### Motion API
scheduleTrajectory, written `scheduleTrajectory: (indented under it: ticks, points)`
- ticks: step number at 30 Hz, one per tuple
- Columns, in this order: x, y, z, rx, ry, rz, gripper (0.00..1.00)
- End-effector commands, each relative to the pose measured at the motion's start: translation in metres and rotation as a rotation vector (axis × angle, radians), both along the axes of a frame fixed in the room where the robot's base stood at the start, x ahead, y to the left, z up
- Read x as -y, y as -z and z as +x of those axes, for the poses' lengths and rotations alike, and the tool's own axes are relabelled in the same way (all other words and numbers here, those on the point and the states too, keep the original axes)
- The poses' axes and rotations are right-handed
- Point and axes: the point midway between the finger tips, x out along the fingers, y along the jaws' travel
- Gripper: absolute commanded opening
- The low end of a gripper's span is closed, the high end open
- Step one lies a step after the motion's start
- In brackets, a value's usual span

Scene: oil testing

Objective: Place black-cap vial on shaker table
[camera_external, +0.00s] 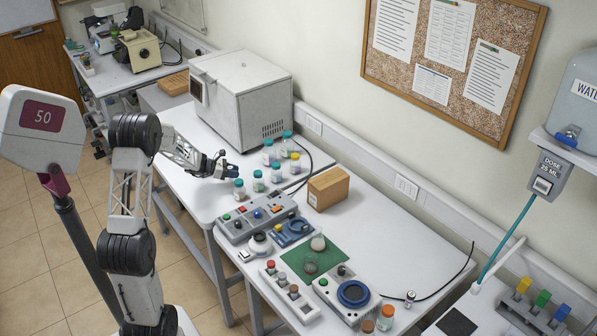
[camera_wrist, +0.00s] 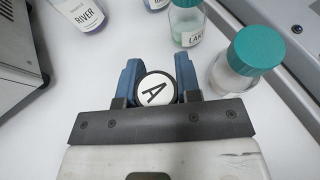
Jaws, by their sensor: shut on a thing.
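My gripper (camera_external: 228,171) is over the far white bench, near the teal-capped bottles. In the wrist view its blue fingers (camera_wrist: 153,85) are shut on a round thing with a black rim and a white disc marked A, which I take to be the black-cap vial (camera_wrist: 154,90). Its body is hidden below its top. Which device is the shaker table is not certain. A grey unit with a round blue-rimmed plate (camera_external: 353,293) stands on the near bench, and a smaller blue device (camera_external: 291,231) stands farther back.
Several teal-capped bottles stand close by, one right of the fingers (camera_wrist: 252,58) and another (camera_wrist: 186,22) beyond them. A large white oven (camera_external: 240,95) stands behind.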

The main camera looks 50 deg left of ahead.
Motion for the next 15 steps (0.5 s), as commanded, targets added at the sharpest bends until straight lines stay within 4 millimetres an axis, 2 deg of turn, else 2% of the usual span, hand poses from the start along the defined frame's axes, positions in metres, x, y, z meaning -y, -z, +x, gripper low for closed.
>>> scheduleTrajectory:
  ticks: [12,15]
  points:
    - [0.000,0.034,0.000,0.000,0.000,-0.001,0.09]
    - [0.000,0.037,0.000,0.000,0.000,0.000,0.09]
